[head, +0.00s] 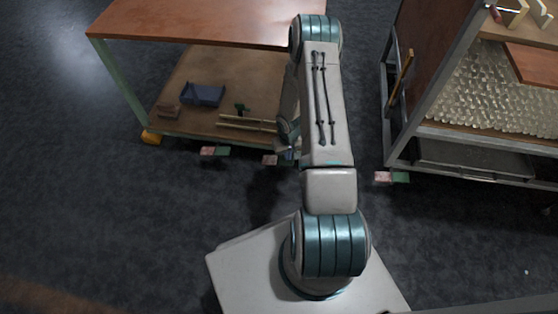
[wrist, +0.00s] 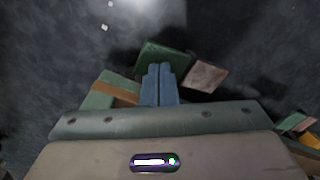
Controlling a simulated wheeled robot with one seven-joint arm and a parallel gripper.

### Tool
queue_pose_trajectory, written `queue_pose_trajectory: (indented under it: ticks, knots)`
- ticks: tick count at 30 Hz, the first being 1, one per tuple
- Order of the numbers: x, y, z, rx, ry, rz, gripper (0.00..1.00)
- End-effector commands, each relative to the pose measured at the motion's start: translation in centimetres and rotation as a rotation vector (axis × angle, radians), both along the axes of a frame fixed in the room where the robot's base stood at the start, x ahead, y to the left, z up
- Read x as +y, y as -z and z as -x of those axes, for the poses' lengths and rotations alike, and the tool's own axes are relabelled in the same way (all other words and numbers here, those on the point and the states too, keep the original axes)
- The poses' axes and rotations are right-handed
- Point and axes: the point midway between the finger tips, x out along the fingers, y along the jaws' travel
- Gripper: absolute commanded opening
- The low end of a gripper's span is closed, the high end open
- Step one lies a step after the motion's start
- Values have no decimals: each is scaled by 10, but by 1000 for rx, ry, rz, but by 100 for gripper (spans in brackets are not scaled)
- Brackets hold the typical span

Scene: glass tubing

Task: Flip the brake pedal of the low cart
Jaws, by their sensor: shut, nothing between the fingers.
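The low cart (head: 190,18) stands at the left in the head view, with a brown top, green legs and a lower shelf. Small pink-and-green pedals sit low along its near edge: one pedal (head: 214,151) is in the open, another pedal (head: 269,160) is partly hidden by my gripper (head: 288,154). In the wrist view my gripper (wrist: 159,68) is shut and empty, its blue fingertips over the green half (wrist: 162,54) of a pedal. The pink half (wrist: 205,76) lies just right of the fingers. I cannot tell whether the fingertips touch the pedal.
The dark floor (head: 110,220) at the left front is clear.

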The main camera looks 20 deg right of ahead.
Motion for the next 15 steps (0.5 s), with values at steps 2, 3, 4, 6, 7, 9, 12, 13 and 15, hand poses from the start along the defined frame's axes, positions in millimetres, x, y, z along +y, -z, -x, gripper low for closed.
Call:
queue_pose_trajectory:
  ticks: [2,3,4,6,7,9,12,13,15]
  knots:
    - [0,2,0,0,0,0,0]
    - [0,3,0,0,0,0,0]
    - [0,3,0,0,0,0,0]
    - [0,4,0,0,0,0,0]
    - [0,4,0,0,0,0,0]
    - [0,6,0,0,0,0,0]
    - [0,7,0,0,0,0,0]
    - [0,8,0,0,0,0,0]
    - [0,9,0,0,0,0,0]
